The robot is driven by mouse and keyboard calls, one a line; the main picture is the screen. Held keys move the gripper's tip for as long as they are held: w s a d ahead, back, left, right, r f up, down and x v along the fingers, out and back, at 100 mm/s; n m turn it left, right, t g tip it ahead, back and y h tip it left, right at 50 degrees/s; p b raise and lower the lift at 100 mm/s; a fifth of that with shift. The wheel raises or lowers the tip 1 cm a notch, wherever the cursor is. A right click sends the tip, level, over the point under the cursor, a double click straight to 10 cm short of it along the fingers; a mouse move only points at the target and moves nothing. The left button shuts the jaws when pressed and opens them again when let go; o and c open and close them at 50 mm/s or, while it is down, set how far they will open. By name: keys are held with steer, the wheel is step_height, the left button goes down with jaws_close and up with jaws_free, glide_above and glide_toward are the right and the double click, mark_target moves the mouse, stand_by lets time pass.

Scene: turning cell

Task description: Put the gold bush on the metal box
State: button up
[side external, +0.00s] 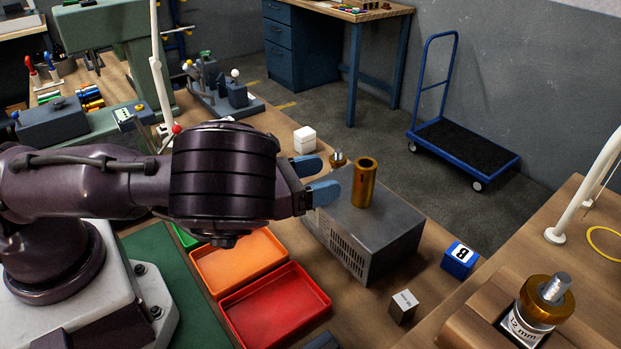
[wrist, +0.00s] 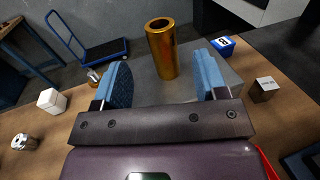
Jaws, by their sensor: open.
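The gold bush (side external: 364,182) is a hollow gold cylinder. It stands upright on top of the grey metal box (side external: 381,230), near the box's far left part in the side view. In the wrist view the bush (wrist: 162,50) stands ahead of and between my blue fingers, with the box top (wrist: 146,90) below it. My gripper (side external: 320,178) is open, with its two blue fingers apart. The fingers point at the bush, and a gap shows between the fingertips and the bush in the side view. Nothing is held.
An orange tray (side external: 237,262) and a red tray (side external: 275,306) lie left of the box. A blue block (side external: 459,260) and a grey block (side external: 403,306) stand to its right. A white block (side external: 304,140) and a small brass part (side external: 338,160) are behind.

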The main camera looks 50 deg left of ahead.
steer(key=a+n+g+y, duration=0.3)
steer(key=a+n+y, duration=0.25)
steer(key=n, duration=0.95)
steer(key=s+r+n+g, duration=0.8)
steer(key=s+r+n, duration=1.1)
steer(key=n, duration=0.5)
steer(key=shift+s+a+r+g+h, duration=0.35)
steer(key=shift+s+g+h, duration=0.05)
steer(key=shift+s+h, duration=0.05)
